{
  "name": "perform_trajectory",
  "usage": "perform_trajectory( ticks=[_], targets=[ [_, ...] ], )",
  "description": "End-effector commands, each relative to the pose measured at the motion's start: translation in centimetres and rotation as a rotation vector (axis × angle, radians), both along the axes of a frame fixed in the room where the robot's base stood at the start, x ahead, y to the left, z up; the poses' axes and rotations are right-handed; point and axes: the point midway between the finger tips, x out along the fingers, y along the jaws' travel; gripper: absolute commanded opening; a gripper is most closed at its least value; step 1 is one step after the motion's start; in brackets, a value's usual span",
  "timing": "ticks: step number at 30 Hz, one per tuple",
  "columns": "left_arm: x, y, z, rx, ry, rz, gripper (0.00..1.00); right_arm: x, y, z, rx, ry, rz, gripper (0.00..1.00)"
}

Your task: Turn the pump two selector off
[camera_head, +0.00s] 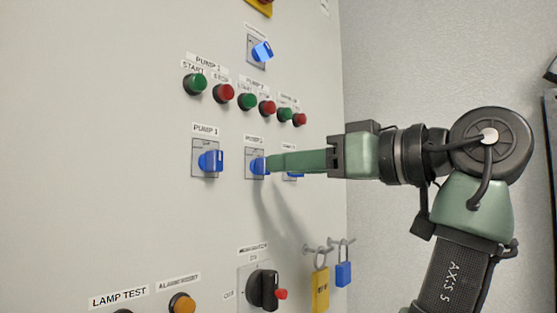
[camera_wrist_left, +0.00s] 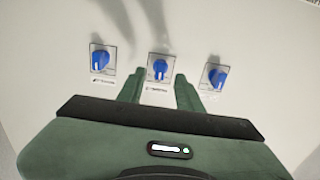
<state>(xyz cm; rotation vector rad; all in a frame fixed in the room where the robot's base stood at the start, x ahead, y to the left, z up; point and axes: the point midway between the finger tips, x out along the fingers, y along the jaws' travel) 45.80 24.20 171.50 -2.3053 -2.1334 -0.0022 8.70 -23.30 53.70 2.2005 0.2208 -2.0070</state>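The pump two selector is a blue knob (camera_head: 258,166) on a square plate under the "PUMP 2" label, in the middle of a row of three. In the left wrist view the middle blue knob (camera_wrist_left: 158,67) lies between the lines of my two fingers, slightly beyond their tips, with its pale mark pointing roughly up and down. My left gripper (camera_head: 271,163) reaches in from the right with its tips at this knob. In the wrist view the left gripper (camera_wrist_left: 158,84) is open, with a gap between the fingers. Contact cannot be told. My right gripper is not in view.
The pump one knob (camera_head: 211,161) is at left; a third blue knob (camera_head: 294,176) is partly hidden behind my gripper. Green and red buttons (camera_head: 248,101) run above. Below are a black main switch (camera_head: 263,290) and yellow (camera_head: 320,288) and blue padlocks (camera_head: 343,273).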

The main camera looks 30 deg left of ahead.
Motion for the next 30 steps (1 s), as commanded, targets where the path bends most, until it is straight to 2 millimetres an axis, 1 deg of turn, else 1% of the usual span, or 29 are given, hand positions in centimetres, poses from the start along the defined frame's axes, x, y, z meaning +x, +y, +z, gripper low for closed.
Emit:
perform_trajectory(
  ticks=[1, 3, 6, 9, 12, 30],
  targets=[
    [0.0, -1.0, 0.3, 0.001, 0.003, -0.002, 0.35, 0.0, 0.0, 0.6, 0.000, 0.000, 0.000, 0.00],
    [-0.1, -2.1, 0.3, 0.001, 0.003, -0.002, 0.35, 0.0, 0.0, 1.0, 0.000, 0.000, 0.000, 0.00],
    [-0.2, -3.3, 0.2, 0.001, 0.002, -0.002, 0.35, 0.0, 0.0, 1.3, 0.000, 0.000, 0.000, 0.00],
    [-0.2, -4.0, 0.1, 0.000, 0.002, 0.000, 0.35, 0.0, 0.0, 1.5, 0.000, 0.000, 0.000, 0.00],
    [-0.3, -4.2, 0.0, 0.000, 0.001, 0.001, 0.35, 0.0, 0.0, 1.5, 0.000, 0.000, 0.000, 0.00],
    [-0.3, -4.2, 0.0, 0.000, 0.000, 0.000, 0.35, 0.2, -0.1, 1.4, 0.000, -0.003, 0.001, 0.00]
  ],
)
